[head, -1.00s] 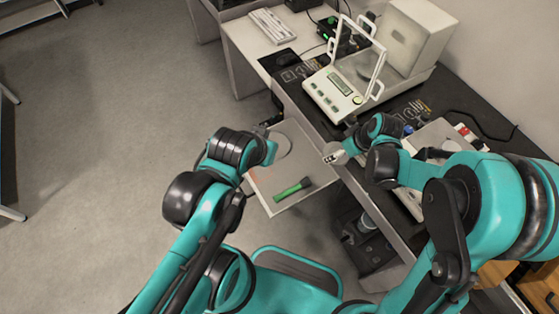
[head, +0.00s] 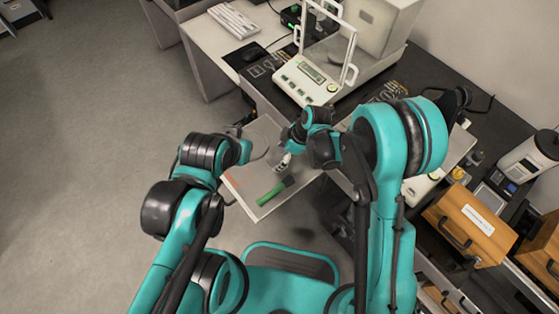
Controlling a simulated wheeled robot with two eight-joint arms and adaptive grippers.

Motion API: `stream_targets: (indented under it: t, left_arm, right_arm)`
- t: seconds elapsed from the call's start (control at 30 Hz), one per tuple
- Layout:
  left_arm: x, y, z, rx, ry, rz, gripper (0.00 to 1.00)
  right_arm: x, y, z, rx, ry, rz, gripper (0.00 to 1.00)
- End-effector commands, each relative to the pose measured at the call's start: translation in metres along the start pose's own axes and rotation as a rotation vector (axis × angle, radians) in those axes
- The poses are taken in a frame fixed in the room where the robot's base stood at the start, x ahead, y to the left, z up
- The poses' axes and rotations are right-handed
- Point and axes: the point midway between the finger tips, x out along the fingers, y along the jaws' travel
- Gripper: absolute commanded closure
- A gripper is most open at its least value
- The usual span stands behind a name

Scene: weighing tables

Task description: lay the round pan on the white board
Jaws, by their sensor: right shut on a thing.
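The white board (head: 236,181) sticks out from below the dark worktop in the middle of the head view. A green-handled tool (head: 271,192) lies on its front part. My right gripper (head: 283,163) is over the board, shut on the round pan (head: 279,157), a small pale metal piece mostly hidden by the fingers. I cannot tell whether the pan touches the board. A thin curved outline shows on the board left of the pan, partly behind my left arm. My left gripper (head: 238,129) is near the board's far left edge; its fingers are mostly hidden.
A balance (head: 309,79) with a raised clear shield stands on the dark worktop beyond the board. A keyboard (head: 235,20) and a mouse pad (head: 246,56) lie at the back left. Wooden boxes (head: 470,222) stand at the right. Open floor is at the left.

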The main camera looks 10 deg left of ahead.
Motion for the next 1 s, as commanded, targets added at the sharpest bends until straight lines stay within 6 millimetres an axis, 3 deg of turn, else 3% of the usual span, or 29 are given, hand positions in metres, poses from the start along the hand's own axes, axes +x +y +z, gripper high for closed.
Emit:
stream_targets:
  t: [0.2, 0.57, 0.6, 0.63, 1.0]
  left_arm:
    - [0.011, 0.0, 0.008, 0.0, 0.0, 0.0, 1.0]
    - [0.013, 0.0, 0.009, 0.0, 0.0, 0.0, 1.0]
    - [0.012, 0.0, 0.009, 0.0, 0.0, 0.0, 1.0]
    - [0.012, 0.0, 0.009, 0.0, 0.0, 0.0, 1.0]
    - [0.011, 0.0, 0.008, 0.0, 0.0, 0.0, 1.0]
  right_arm:
    - [0.028, 0.001, 0.012, 0.001, 0.0, 0.0, 0.56]
    - [0.03, 0.0, 0.013, 0.001, 0.0, 0.0, 0.56]
    - [0.029, 0.0, 0.012, 0.001, 0.0, 0.0, 0.14]
    - [0.029, 0.0, 0.012, 0.001, 0.0, 0.0, 0.06]
    - [0.028, 0.0, 0.012, 0.001, 0.0, 0.0, 0.03]
